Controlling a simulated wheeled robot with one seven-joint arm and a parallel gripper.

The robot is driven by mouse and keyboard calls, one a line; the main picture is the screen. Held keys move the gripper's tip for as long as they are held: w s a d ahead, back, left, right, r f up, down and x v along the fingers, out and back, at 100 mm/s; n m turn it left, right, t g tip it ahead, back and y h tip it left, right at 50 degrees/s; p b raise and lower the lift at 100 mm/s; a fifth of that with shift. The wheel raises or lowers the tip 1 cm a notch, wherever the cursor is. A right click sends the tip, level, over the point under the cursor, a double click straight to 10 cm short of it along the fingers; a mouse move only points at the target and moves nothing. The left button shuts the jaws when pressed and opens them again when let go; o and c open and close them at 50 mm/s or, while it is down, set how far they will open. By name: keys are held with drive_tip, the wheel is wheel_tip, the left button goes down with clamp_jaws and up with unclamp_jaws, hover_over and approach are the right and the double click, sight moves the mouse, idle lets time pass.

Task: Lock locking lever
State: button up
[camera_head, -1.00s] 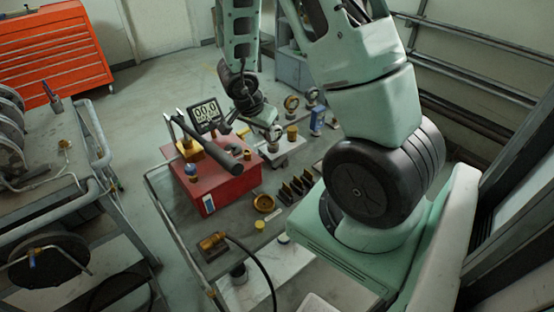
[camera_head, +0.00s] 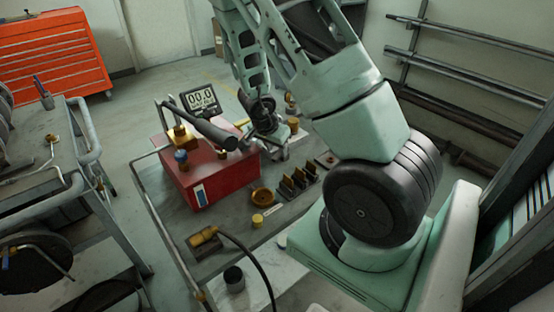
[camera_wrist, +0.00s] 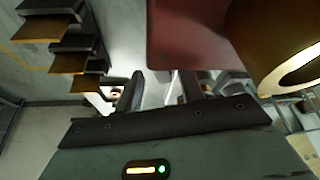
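A long dark lever (camera_head: 215,134) slants down to the right over the red box (camera_head: 232,180), near a brass fitting (camera_head: 181,136) on its top. I cannot tell whether this is the locking lever or what its lock state is. My gripper (camera_head: 281,152) is low beside the right side of the red box in the head view, its fingertips partly hidden. In the wrist view, my gripper's two dark fingers (camera_wrist: 160,92) stand apart with nothing clearly held between them. The red box (camera_wrist: 190,35) lies ahead of them, and a large brass round part (camera_wrist: 280,40) is close at the right.
Several dark and brass pieces (camera_head: 298,181) stand in a row near the gripper; they show at left in the wrist view (camera_wrist: 65,50). A brass dish (camera_head: 262,197), a hose fitting (camera_head: 204,237) and a digital display (camera_head: 200,100) are on the cart. Pipe racks line the right wall.

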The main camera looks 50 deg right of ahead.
drive_tip(key=shift+b+x, duration=0.45)
drive_tip(key=shift+x, duration=0.6)
clamp_jaws()
drive_tip(key=p, duration=0.2)
drive_tip(key=shift+w+r+m+p, duration=0.15)
drive_tip(key=shift+r+m+p, duration=0.2)
drive_tip(key=shift+m+p, duration=0.05)
drive_tip(key=shift+w+f+g+p, duration=0.1)
drive_tip(key=shift+f+g+p, duration=0.2)
drive_tip(key=shift+p, duration=0.1)
unclamp_jaws()
drive_tip(key=p+v, duration=0.9)
drive_tip(key=v, duration=0.8)
drive_tip(key=shift+r+p, duration=0.25)
drive_tip(key=shift+p, duration=0.15)
